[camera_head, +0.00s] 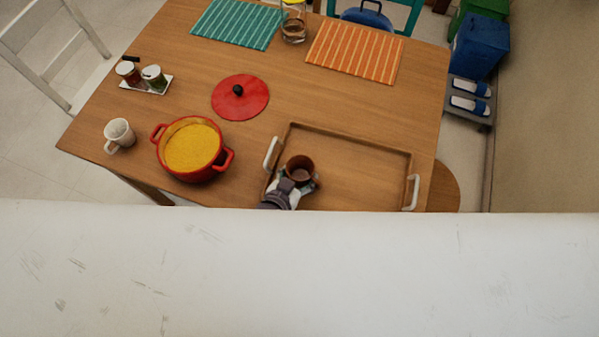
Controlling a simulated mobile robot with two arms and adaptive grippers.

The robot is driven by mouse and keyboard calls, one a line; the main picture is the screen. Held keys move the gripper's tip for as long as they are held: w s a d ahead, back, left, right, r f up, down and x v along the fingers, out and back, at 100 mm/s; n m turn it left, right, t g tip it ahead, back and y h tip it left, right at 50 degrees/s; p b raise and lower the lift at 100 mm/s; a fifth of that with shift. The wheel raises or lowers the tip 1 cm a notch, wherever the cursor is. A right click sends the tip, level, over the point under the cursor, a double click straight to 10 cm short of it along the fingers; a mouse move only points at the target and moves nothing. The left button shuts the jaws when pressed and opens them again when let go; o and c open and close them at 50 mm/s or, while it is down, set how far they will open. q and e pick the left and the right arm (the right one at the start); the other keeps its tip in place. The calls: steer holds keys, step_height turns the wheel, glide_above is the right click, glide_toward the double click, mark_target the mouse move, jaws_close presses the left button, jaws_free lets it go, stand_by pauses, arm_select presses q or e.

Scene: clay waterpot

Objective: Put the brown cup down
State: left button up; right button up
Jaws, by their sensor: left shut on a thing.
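The brown cup (299,168) is upright at the left part of the wooden tray (351,133). My left gripper (299,184) is shut on the cup from its near side. I cannot tell whether the cup's base touches the tray. The tray has a white handle at each end, and the rest of its floor is bare. My right gripper does not show.
A red pot (161,158) of yellow food and a white mug (119,136) stand left of the tray. A red lid (240,98), shakers (153,76), a teal mat (237,23), an orange mat (355,50) and a glass (293,28) lie farther back. A white surface hides the front.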

arm_select(q)
steer(key=shift+f, duration=0.15)
steer(key=o, duration=1.2)
steer(key=shift+o, duration=0.2)
steer(key=shift+s+r, duration=0.15)
steer(key=shift+r, duration=0.1)
steer(key=v, duration=1.1)
steer(key=shift+s+a+r, duration=0.15)
steer(key=shift+s, duration=0.15)
